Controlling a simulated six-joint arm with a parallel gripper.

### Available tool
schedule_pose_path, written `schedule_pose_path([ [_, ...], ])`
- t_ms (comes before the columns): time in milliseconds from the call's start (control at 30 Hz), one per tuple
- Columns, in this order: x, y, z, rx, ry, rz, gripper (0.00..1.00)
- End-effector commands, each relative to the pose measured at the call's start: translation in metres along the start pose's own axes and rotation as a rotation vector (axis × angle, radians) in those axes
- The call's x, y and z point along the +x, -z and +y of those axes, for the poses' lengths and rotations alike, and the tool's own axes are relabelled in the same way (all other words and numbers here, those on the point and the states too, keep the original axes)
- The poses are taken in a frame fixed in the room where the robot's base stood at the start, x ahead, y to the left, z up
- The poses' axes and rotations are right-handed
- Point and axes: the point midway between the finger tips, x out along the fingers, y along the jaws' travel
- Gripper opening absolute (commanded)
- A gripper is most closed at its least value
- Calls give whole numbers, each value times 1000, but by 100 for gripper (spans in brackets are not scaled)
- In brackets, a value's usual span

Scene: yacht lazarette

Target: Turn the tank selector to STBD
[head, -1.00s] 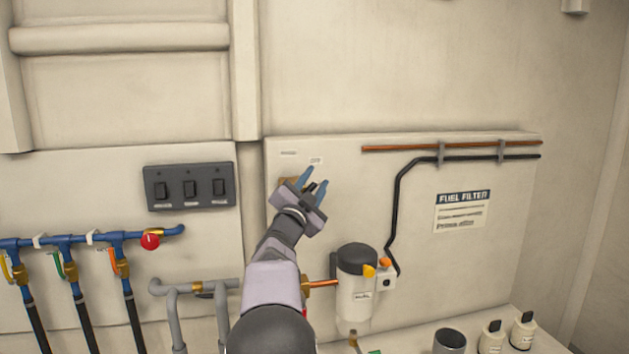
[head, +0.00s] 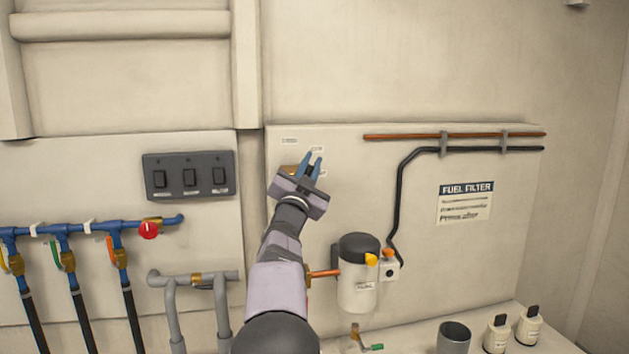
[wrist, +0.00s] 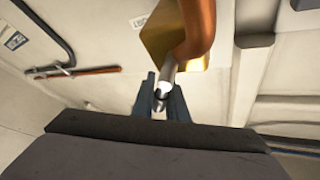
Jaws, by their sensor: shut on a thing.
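The tank selector shows in the wrist view as a brass body (wrist: 158,38) on the wall panel, with a silver handle (wrist: 168,70) reaching down between my fingers. In the head view only a bit of its brass (head: 289,169) shows left of my gripper (head: 312,162); the rest is hidden behind the gripper. The blue-grey fingers are close together, shut on the silver handle, and in the wrist view my gripper (wrist: 162,98) has one finger on each side of it. Small labels (head: 317,149) on the panel above are too small to read.
A copper pipe (wrist: 197,25) passes close in front of the brass body. A fuel filter (head: 357,285) stands below right, a black hose (head: 398,195) runs to the right, and a switch panel (head: 190,175) is at left. The wall above is clear.

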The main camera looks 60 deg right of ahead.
Motion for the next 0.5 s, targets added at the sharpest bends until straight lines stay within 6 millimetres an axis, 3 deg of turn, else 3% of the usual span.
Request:
schedule_pose_path([
  [500,-8,-3,-21,-337,220,82,0],
])
